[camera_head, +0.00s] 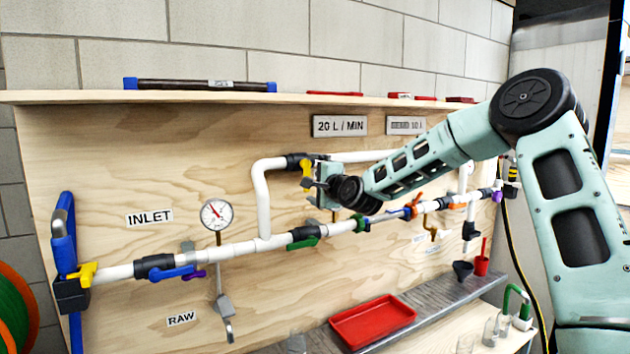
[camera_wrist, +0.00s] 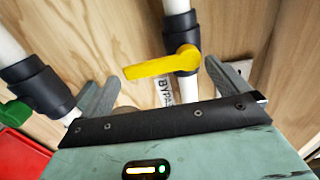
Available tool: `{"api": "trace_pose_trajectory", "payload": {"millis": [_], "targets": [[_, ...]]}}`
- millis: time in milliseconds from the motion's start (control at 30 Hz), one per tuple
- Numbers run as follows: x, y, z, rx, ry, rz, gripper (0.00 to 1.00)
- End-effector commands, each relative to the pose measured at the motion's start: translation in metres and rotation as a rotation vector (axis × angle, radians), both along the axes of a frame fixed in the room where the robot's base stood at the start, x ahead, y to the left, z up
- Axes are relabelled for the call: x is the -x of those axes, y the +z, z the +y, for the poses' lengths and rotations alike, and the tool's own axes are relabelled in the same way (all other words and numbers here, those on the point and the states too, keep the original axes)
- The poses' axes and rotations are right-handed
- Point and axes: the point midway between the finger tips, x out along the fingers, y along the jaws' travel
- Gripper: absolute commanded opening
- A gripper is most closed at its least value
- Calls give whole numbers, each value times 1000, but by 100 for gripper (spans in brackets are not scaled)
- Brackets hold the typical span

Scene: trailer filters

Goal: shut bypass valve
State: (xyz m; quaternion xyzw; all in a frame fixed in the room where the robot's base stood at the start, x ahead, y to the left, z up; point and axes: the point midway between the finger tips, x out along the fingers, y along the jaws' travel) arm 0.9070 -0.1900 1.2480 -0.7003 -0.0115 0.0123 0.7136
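The bypass valve has a black body (camera_wrist: 182,40) on a white pipe and a yellow lever handle (camera_wrist: 163,64). In the wrist view the handle points left, roughly across the pipe. A partly hidden label beginning "BYPA" (camera_wrist: 165,90) is beside it. In the head view the yellow handle (camera_head: 306,167) hangs below the upper pipe loop. My gripper (camera_head: 314,180) is at this valve, partly covering it. In the wrist view my gripper (camera_wrist: 160,85) is open, with one finger either side of the handle and a gap at each. I see no clear contact.
The lower pipe (camera_head: 220,250) carries a gauge (camera_head: 217,214), a blue-handled valve (camera_head: 172,273) and a green-handled valve (camera_head: 303,243). Another yellow handle (camera_head: 82,274) is at far left. A red tray (camera_head: 372,320) lies on the bench below. A wooden shelf (camera_head: 60,97) runs above the pipes.

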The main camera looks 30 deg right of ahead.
Motion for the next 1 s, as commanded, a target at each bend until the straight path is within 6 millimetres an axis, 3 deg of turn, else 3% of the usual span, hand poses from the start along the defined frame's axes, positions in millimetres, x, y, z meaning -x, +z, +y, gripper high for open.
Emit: {"api": "trace_pose_trajectory", "payload": {"millis": [233,700,1000], "targets": [[21,-1,-2,5,-1,-1,100],[126,0,-6,6,-5,1,100],[167,1,-6,2,-2,1,100]]}}
